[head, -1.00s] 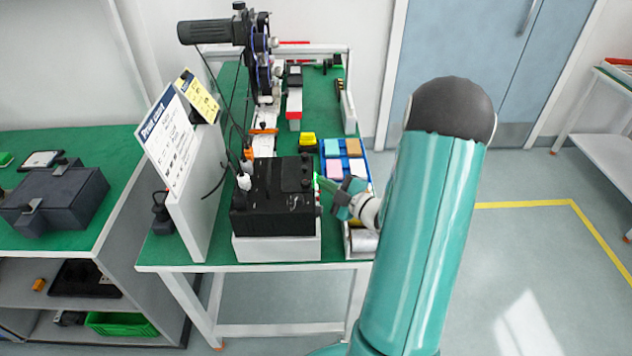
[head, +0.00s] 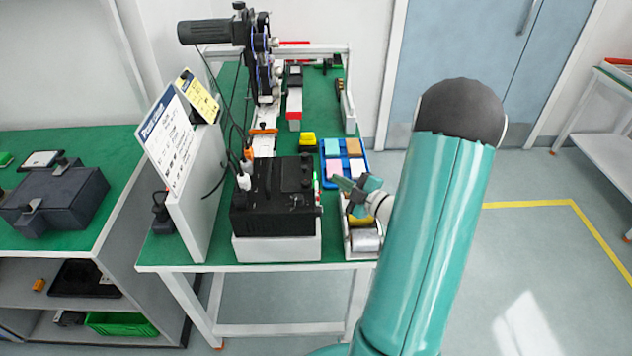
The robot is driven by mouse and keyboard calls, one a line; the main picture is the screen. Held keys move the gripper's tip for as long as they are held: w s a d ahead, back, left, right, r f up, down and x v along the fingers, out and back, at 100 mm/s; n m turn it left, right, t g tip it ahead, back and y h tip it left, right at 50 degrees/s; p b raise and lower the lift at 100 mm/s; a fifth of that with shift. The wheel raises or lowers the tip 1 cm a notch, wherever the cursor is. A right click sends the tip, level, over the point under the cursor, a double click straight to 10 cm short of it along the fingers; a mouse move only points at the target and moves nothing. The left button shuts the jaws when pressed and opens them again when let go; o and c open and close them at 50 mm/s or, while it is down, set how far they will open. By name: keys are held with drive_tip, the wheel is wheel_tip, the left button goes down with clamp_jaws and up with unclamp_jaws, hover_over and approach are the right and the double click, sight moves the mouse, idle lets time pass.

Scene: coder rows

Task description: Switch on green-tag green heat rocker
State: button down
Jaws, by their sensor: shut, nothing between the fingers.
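A black machine (head: 272,200) stands on a white base (head: 277,248) at the front of the green bench. On its right edge I see a small green part (head: 316,180) and a small red part just below it. Which of these is the green-tag heat rocker, and whether it is on, is too small to tell. My gripper (head: 338,181) is shut and empty. It is to the right of the machine, apart from its right edge, over the tray side of the bench.
A blue tray (head: 367,174) with coloured blocks lies behind my gripper. A white bin (head: 348,250) with a metal roll stands below it. A white sign board (head: 190,190) stands left of the machine, with cables between. Floor to the right is clear.

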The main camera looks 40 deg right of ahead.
drive_tip(key=shift+s+d+r, duration=0.2)
drive_tip(key=shift+s+d, duration=0.5)
drive_tip(key=shift+d, duration=0.35)
drive_tip(key=shift+s, duration=0.1)
